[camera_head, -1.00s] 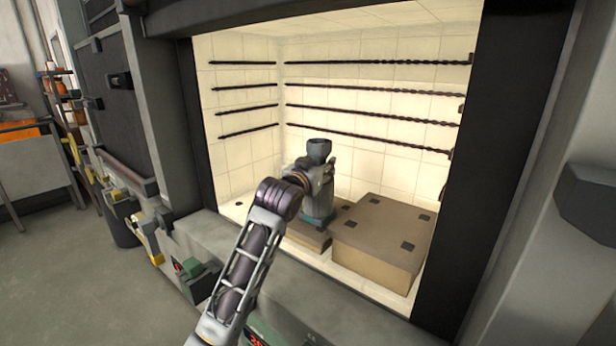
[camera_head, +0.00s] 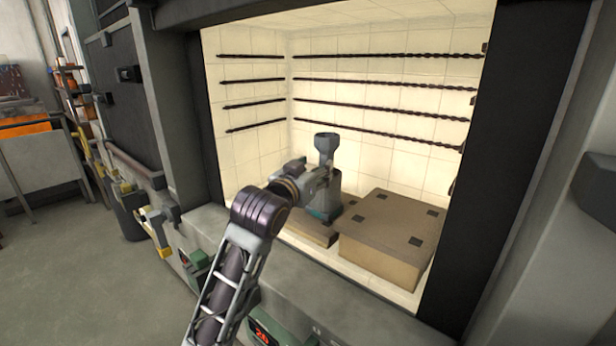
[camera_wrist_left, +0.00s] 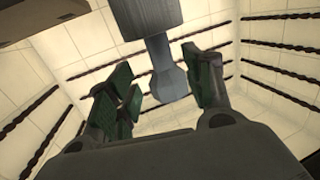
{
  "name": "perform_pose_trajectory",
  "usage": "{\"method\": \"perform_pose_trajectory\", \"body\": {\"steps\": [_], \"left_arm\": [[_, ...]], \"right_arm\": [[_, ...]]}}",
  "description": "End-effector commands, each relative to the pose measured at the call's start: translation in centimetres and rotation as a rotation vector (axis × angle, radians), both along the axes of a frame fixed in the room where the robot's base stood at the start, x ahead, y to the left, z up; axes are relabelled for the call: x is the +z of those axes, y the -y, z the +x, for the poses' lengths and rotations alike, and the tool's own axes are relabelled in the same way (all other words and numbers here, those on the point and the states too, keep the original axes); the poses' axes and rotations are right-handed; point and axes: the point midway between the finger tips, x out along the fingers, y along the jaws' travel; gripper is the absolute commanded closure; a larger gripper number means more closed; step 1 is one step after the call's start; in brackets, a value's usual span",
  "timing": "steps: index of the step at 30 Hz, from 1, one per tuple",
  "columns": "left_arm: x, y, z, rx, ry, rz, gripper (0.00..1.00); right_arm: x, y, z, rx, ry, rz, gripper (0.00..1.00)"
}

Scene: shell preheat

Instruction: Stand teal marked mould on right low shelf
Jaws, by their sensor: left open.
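The grey mould (camera_head: 326,145) stands upright inside the lit kiln chamber, with a cup-like top and a teal band (camera_head: 322,214) near its foot. It stands on or right at the low brown block (camera_head: 309,233), left of a taller block. Its exact contact is partly hidden by my arm. My left gripper (camera_head: 326,176) is at the mould's upper body. In the left wrist view, its green-padded fingers (camera_wrist_left: 162,88) are apart, with the mould's grey stem (camera_wrist_left: 164,62) showing in the gap between them. I cannot tell whether a pad touches it. My right gripper is out of view.
The taller brown block (camera_head: 392,232) with dark square marks fills the chamber's right floor, its top bare. Dark twisted rods (camera_head: 380,84) line the walls. The black door frame (camera_head: 497,150) bounds the right side, and a grey sill (camera_head: 330,298) crosses the front.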

Motion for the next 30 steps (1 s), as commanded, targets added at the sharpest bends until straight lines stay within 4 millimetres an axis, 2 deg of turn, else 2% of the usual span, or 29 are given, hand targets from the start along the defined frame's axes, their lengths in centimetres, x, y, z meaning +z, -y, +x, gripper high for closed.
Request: {"method": "perform_pose_trajectory", "body": {"steps": [6,12,30], "left_arm": [[0.1,-0.7,-1.9,0.0,0.0,0.0,0.49],[0.1,-1.1,-2.8,0.0,0.0,0.0,0.49],[0.2,-1.1,-2.9,0.0,0.0,0.0,0.49]], "right_arm": [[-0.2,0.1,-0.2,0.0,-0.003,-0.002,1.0],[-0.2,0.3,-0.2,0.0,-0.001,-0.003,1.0],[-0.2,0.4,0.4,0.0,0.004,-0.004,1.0]]}}
